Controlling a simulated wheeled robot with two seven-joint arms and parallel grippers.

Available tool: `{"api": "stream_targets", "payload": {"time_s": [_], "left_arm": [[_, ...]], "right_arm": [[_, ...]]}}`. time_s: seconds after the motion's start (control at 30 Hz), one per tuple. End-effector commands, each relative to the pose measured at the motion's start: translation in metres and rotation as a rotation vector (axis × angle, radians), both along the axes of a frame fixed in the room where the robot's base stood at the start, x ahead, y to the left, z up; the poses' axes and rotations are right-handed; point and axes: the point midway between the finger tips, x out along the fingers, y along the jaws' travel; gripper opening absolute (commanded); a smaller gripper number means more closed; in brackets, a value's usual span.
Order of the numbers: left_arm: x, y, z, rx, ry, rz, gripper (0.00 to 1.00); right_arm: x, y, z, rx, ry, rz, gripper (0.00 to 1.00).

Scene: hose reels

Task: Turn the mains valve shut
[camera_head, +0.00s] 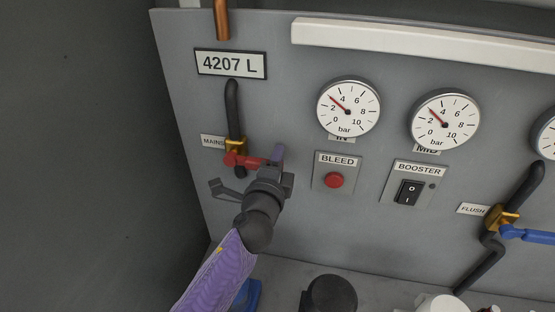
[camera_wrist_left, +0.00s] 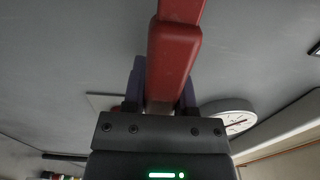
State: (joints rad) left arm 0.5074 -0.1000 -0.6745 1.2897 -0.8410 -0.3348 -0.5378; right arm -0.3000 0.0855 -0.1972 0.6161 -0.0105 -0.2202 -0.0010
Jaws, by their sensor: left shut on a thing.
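The mains valve has a brass body (camera_head: 235,147) on a black pipe, beside a label reading MAINS (camera_head: 213,142). Its red lever (camera_head: 243,160) points to the right, roughly across the pipe. My left gripper (camera_head: 276,158) is shut on the lever's outer end. In the left wrist view the red lever (camera_wrist_left: 173,55) runs between the two purple fingers of my left gripper (camera_wrist_left: 162,88). The gripper hides the tip of the lever in the head view. My right gripper is in neither view.
To the right are a BLEED button (camera_head: 334,180), a BOOSTER switch (camera_head: 409,192) and a FLUSH valve with a blue lever (camera_head: 527,234). Two gauges (camera_head: 348,107) (camera_head: 444,121) sit above. The wall left of the panel is bare.

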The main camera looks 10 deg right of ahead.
Motion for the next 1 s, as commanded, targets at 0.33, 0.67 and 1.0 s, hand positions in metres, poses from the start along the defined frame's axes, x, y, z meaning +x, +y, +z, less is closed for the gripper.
{"api": "stream_targets", "payload": {"time_s": [0.33, 0.67, 1.0], "left_arm": [[0.000, 0.000, -0.002, 0.002, 0.003, 0.001, 0.71], [-0.008, 0.004, 0.000, 0.001, 0.003, 0.001, 0.71], [-0.073, 0.031, -0.001, 0.002, 0.005, 0.000, 0.71]], "right_arm": [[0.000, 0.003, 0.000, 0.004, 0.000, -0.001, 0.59], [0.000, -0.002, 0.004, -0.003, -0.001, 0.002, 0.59], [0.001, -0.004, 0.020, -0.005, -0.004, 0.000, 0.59]]}}
